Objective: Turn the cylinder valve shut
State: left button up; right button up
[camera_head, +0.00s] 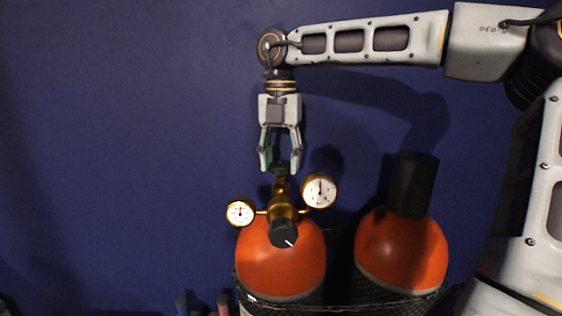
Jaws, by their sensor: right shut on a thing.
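The orange cylinder (281,262) stands at the bottom centre, with a brass regulator (282,205) on top. A small dark valve knob (280,169) sits at the top of the brass stem. My right gripper (280,165) points straight down from above and is shut on the valve knob, with a finger on each side of it. The fingers partly hide the knob. A black regulator knob (284,233) with a white mark faces me below. My left gripper is not in view.
Two round gauges, one at the left (240,212) and one at the right (319,190), flank the stem close under my gripper. A second orange cylinder (401,250) with a black cap (413,184) stands to the right. A blue wall (130,130) is behind; the left is free.

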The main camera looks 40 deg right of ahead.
aim_at(281, 164)
jog(key=shift+m, duration=1)
jog(key=o, duration=1)
jog(key=shift+r, duration=6)
